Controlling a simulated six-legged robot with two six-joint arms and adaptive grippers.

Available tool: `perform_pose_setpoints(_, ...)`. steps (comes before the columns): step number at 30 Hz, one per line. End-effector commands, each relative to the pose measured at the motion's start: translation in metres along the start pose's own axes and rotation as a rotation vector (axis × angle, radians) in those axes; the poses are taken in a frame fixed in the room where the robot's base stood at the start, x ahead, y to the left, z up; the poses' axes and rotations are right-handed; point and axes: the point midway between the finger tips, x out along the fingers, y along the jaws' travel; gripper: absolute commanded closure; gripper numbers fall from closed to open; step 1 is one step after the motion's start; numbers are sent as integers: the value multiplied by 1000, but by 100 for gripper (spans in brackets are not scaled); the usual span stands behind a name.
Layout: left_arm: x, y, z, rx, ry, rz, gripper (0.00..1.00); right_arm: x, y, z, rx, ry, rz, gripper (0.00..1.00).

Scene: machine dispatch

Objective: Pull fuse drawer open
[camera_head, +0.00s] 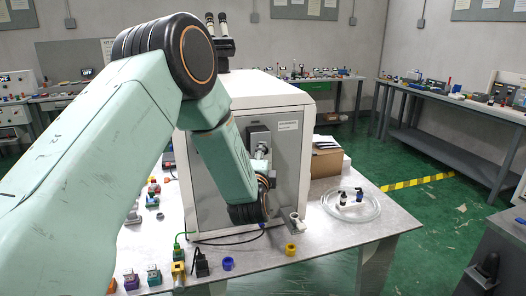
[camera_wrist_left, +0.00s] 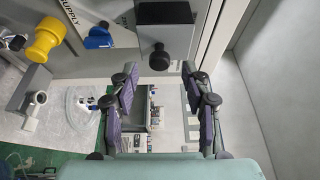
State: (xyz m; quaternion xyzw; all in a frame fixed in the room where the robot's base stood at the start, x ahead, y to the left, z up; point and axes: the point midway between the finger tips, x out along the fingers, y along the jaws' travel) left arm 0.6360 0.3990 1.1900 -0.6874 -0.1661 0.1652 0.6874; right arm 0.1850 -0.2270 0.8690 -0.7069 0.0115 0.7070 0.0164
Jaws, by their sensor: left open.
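A white and grey machine cabinet (camera_head: 292,165) stands on the table in the head view. In the left wrist view a black block with a round black knob (camera_wrist_left: 159,57) sits on its grey panel; it looks like the fuse drawer, but no label on it is readable. I cannot tell how far it is pulled out. My left gripper (camera_wrist_left: 165,77) is open and empty, its two padded fingers spread either side of the knob's line, with the knob at the upper edge of the gap. In the head view my left arm reaches across the cabinet front and hides most of the gripper.
A yellow connector (camera_wrist_left: 45,40) and a blue connector (camera_wrist_left: 97,40) sit beside the block on the panel. Coloured parts and plugs, including a blue ring (camera_head: 228,264), lie on the table. A cardboard box (camera_head: 326,160) and a coiled clear tube (camera_head: 351,204) stand at right.

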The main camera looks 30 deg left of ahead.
Motion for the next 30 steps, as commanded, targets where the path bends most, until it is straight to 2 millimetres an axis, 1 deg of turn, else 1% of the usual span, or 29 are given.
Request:
perform_pose_setpoints(1,7,0,0,0,-1,-1,52,-2,0,0,0,0,0,60)
perform_pose_setpoints(3,16,0,0,0,0,-1,52,-3,0,0,0,0,0,60)
perform_pose_setpoints(9,30,0,0,1,1,1,52,-4,0,0,0,0,0,60)
perform_pose_setpoints(20,33,0,0,0,1,1,53,-4,0,0,0,0,0,60)
perform_pose_setpoints(30,33,0,0,0,1,1,82,-4,0,0,0,1,0,60)
